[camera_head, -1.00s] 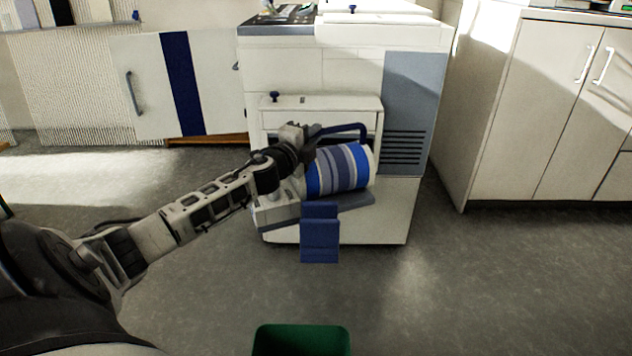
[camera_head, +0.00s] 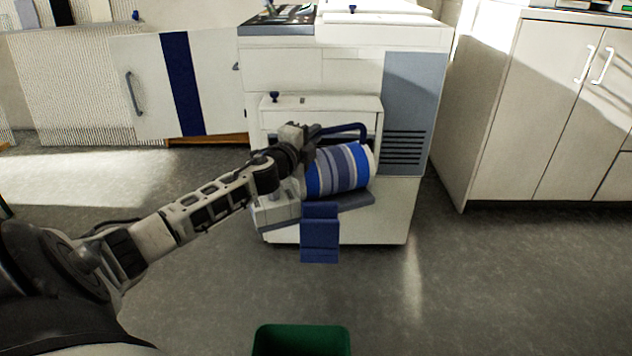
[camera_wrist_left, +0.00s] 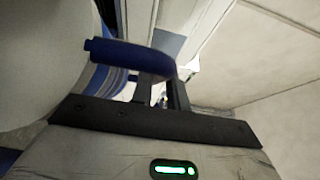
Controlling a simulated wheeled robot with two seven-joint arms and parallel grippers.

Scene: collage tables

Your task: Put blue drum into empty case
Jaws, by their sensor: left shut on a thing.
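The blue drum (camera_head: 340,170) is a cylinder with blue, grey and white stripes and pale ends. It lies on its side, slightly tilted, at the open front of a white machine (camera_head: 345,60). A dark blue handle (camera_head: 345,129) loops over it. My left gripper (camera_head: 312,140) is shut on this handle at the drum's upper left. In the left wrist view the handle (camera_wrist_left: 130,55) crosses the fingers, and the drum's striped edge shows below it. A green open-topped bin (camera_head: 301,341) stands at the bottom edge, mostly cut off. I cannot tell whether it is the empty case.
A dark blue flap (camera_head: 320,234) hangs in front of the machine below the drum. A grey ledge (camera_head: 350,203) sits under the drum. A pale cabinet (camera_head: 545,110) stands at right, and a white door with a blue stripe (camera_head: 182,85) at left. The floor between is clear.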

